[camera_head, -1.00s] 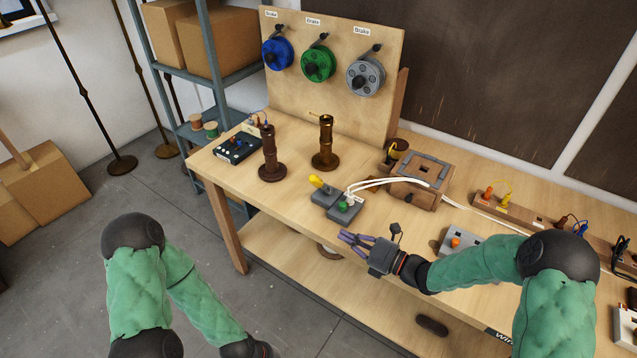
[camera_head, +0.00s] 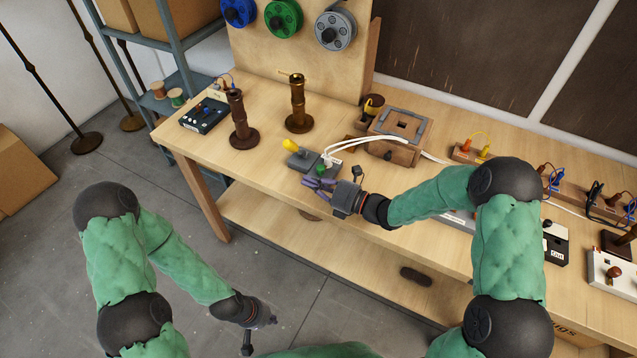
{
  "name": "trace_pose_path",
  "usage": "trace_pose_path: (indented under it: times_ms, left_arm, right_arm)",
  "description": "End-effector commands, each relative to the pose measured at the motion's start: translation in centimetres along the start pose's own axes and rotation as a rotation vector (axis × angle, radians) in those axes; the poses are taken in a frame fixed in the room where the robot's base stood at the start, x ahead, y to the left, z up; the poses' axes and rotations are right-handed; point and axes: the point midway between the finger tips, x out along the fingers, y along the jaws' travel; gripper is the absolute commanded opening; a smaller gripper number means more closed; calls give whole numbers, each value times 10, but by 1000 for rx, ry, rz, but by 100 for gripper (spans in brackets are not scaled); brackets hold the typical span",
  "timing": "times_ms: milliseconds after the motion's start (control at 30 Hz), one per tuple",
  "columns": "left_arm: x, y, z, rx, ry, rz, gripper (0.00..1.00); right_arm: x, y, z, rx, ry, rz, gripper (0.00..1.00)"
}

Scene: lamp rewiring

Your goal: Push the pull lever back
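A small grey control box (camera_head: 303,160) sits near the table's front edge, with a yellow-tipped lever (camera_head: 291,145) leaning up and left. Next to it on the right is a green knob (camera_head: 322,169) with white wires behind. I cannot tell for sure which of these is the pull lever. My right gripper (camera_head: 316,187) is just in front of the green knob, its purple fingers apart with nothing seen between them. Whether a finger touches the knob is unclear. My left gripper (camera_head: 265,318) hangs low over the floor, away from the table; its fingers are small and dark.
Two brown lamp posts (camera_head: 298,105) stand behind and left of the control box. A wooden block with a grey frame (camera_head: 400,125) stands to its right, with white wires running to it. A dark switch box (camera_head: 204,116) is at the table's left end.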

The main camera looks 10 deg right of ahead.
Motion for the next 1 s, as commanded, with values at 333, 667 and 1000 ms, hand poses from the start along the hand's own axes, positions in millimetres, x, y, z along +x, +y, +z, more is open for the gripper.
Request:
trace_pose_path:
  times_ms: [333,667,1000]
  left_arm:
    - [7,-2,0,0,0,0,0]
    - [8,-3,0,0,0,0,0]
    - [8,-3,0,0,0,0,0]
  right_arm:
    - [60,0,6,-4,-2,1,0]
    - [66,0,36,-1,1,0,0]
    - [67,0,39,-1,0,0,0]
